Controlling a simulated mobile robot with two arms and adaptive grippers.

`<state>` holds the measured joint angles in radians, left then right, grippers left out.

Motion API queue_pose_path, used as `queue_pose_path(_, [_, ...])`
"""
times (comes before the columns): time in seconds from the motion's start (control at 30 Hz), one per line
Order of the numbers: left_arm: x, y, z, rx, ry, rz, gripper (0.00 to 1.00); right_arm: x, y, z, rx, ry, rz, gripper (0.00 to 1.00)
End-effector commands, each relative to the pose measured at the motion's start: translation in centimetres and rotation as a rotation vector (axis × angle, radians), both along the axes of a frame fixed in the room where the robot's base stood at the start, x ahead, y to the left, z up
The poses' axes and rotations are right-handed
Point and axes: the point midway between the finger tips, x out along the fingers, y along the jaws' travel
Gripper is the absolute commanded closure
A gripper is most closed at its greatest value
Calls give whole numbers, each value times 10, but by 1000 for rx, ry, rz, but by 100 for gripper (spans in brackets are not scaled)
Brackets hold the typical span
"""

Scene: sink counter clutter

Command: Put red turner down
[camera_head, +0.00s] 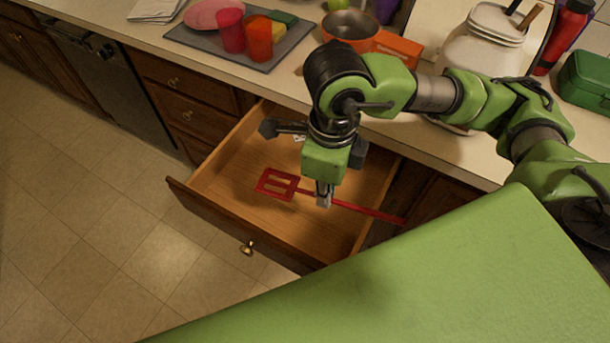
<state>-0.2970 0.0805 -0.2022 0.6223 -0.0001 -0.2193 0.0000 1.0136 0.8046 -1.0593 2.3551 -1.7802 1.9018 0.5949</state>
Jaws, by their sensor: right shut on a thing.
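The red turner (277,185) has a flat slotted head and a long thin handle that runs to the right. It shows over the open wooden drawer (228,217), with its handle end reaching the drawer's right side. My right gripper (324,200) points down over the drawer and is shut on the turner's handle, close to the head. I cannot tell whether the turner touches the drawer bottom. My left gripper is not in view.
The drawer's front with a brass knob (248,248) juts out over the tiled floor.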

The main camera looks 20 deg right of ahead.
Motion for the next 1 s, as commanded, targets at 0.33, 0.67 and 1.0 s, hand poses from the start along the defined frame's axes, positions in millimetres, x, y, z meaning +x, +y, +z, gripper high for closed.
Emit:
queue_pose_path(0.33, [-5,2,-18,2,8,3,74,-8,6,-21,3,-4,-495,100])
queue_pose_path(0.67, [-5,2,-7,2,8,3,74,32,14,-38,1,-2,-562,100])
queue_pose_path(1.0, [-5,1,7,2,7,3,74,99,25,-85,-2,0,-556,100])
